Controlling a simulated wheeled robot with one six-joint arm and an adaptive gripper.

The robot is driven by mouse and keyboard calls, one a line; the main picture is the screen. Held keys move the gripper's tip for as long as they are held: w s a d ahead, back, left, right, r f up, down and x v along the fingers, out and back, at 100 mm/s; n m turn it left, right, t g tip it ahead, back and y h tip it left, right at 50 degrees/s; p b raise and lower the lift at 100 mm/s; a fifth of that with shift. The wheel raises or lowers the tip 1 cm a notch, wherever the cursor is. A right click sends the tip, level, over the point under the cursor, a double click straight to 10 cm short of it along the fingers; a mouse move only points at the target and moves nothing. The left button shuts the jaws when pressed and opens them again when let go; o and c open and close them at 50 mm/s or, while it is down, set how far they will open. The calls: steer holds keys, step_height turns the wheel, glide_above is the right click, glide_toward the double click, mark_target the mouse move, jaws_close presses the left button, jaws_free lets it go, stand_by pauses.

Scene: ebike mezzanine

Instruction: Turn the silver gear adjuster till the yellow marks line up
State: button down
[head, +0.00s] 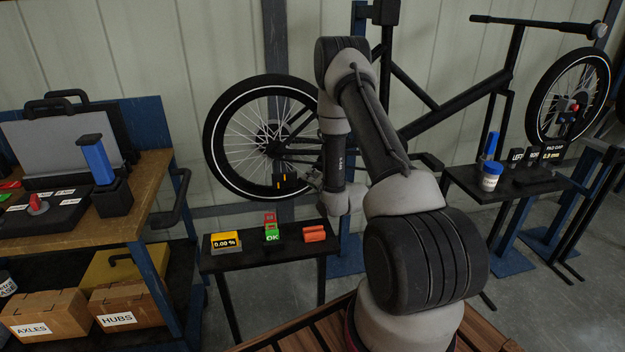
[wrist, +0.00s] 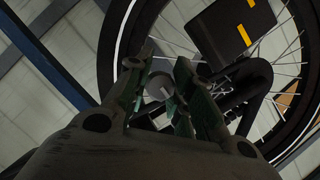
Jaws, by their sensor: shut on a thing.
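The silver gear adjuster (wrist: 158,87) is a small round grey knob in the wrist view. My gripper (wrist: 166,84) is shut on it, one green-padded finger on each side. The fingers hide part of the knob. Two yellow marks (wrist: 244,36) show on a black box (wrist: 222,33) at the upper right, as separate short stripes; I cannot tell whether they line up. In the head view the black box (head: 287,186) with its yellow marks is in front of the rear wheel (head: 228,178). My gripper is just right of it, small and dark.
The black bike frame (head: 420,92) stands behind my arm. A workbench (head: 150,205) stands at left, a second small table (head: 470,182) at right.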

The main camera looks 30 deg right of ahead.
steer(key=shift+n, duration=0.3)
steer(key=n+g+h, duration=0.1)
steer(key=n+h, duration=0.1)
steer(key=n, duration=0.2)
steer(key=shift+g, duration=0.4)
steer(key=n+h, duration=0.3)
steer(key=shift+n+g, duration=0.3)
steer(key=shift+g, duration=0.1)
steer(key=n+h, duration=0.3)
steer(key=n, duration=0.1)
steer(key=n+h, duration=0.2)
steer(key=n, duration=0.2)
steer(key=shift+n, duration=0.3)
steer(key=shift+h, duration=0.3)
steer(key=c, duration=1.2)
jaws_free()
steer(key=shift+c, duration=0.2)
